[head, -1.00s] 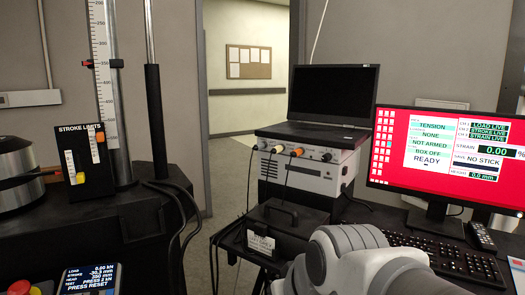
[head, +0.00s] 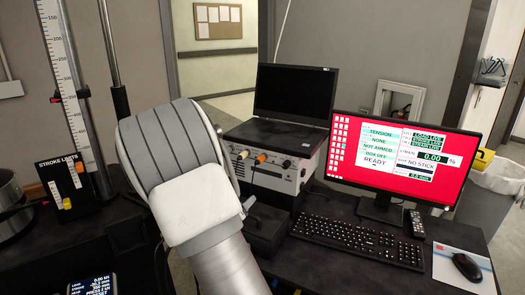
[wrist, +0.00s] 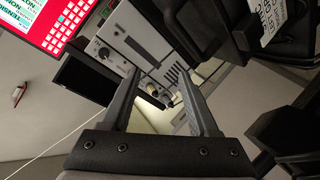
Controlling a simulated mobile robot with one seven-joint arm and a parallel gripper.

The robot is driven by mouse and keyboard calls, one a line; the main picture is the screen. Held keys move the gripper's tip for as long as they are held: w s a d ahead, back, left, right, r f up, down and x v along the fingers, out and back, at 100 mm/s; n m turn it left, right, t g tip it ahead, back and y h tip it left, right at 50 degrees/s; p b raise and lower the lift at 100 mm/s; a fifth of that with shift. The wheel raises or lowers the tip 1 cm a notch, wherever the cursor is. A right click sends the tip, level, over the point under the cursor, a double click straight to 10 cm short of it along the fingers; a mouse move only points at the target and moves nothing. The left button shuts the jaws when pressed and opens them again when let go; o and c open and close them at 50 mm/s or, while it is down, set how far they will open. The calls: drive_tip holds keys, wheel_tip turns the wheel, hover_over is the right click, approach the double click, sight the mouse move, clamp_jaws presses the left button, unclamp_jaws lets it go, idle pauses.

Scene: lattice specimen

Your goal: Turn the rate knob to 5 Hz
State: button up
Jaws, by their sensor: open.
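A white instrument box (head: 307,172) with connectors and small controls on its front stands under a black laptop in the head view. My arm covers its left part. The same box front (wrist: 135,42) shows tilted in the wrist view, beyond my fingers, with a small round control (wrist: 104,52) on it. I cannot tell which control is the rate knob, and no 5 Hz marking is readable. My gripper (wrist: 160,76) is open and empty, apart from the box. It is hidden behind my arm in the head view.
The laptop (head: 295,92) sits on the box. A red-screened monitor (head: 405,155), keyboard (head: 358,240), remote (head: 416,223) and mouse (head: 467,267) stand to the right. A stroke limits panel (head: 68,183) is at left. Cables hang before the box.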

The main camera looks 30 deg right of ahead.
sight(284, 167)
drive_tip(key=s+d+r+n+h+p, duration=0.1)
drive_tip(key=s+d+r+h+p, duration=0.1)
drive_tip(key=d+r+h+p, duration=0.25)
drive_tip(key=shift+g+h, duration=0.3)
drive_tip(key=shift+h, duration=0.05)
drive_tip(key=x, duration=1.7)
drive_tip(key=shift+d+f+b, duration=0.2)
drive_tip(key=shift+b, duration=0.1)
clamp_jaws()
